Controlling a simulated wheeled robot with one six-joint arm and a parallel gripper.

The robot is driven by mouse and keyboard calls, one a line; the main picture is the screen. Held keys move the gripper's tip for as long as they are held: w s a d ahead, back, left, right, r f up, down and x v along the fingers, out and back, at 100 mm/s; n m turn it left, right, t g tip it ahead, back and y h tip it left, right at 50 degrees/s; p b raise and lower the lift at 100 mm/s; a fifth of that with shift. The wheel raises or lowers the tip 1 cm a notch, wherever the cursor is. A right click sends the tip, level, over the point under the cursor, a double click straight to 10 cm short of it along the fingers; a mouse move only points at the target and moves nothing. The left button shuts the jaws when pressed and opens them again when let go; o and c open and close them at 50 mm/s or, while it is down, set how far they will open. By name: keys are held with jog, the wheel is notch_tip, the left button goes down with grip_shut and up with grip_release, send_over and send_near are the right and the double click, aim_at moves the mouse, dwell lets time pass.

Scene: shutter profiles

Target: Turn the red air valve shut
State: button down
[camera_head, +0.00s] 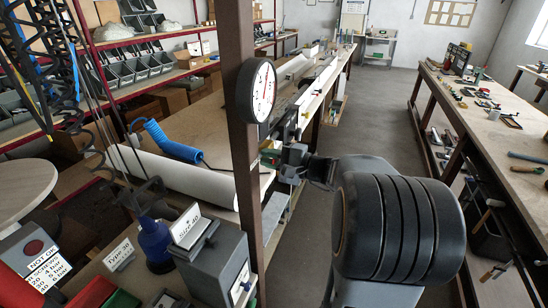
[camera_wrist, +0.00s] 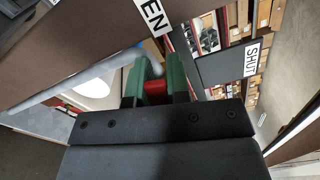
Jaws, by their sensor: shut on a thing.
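The red air valve (camera_wrist: 155,88) shows in the wrist view as a small red part between the green fingers of my gripper (camera_wrist: 155,92). My gripper is shut on it. Most of the valve is hidden by the fingers. A label ending in "EN" (camera_wrist: 155,15) is on the brown post above, and a "SHUT" label (camera_wrist: 252,54) is on a dark plate to the right. In the head view, my gripper (camera_head: 270,154) is at the brown post (camera_head: 243,140), below the round gauge (camera_head: 264,90). The valve cannot be made out clearly there.
A workbench (camera_head: 210,118) with a long white roll (camera_head: 180,178) runs behind the post. A grey box (camera_head: 215,262) stands below left of my gripper. Another bench (camera_head: 480,115) with tools is at the right. The aisle floor (camera_head: 375,110) between benches is clear.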

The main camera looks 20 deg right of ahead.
jog(key=c, duration=1.1)
grip_release()
jog(key=shift+d, duration=0.1)
jog(key=b+v, duration=0.3)
jog(key=v, duration=1)
jog(key=shift+s+d+b, duration=0.2)
jog(key=shift+s+b, duration=0.1)
jog(key=shift+b, duration=0.05)
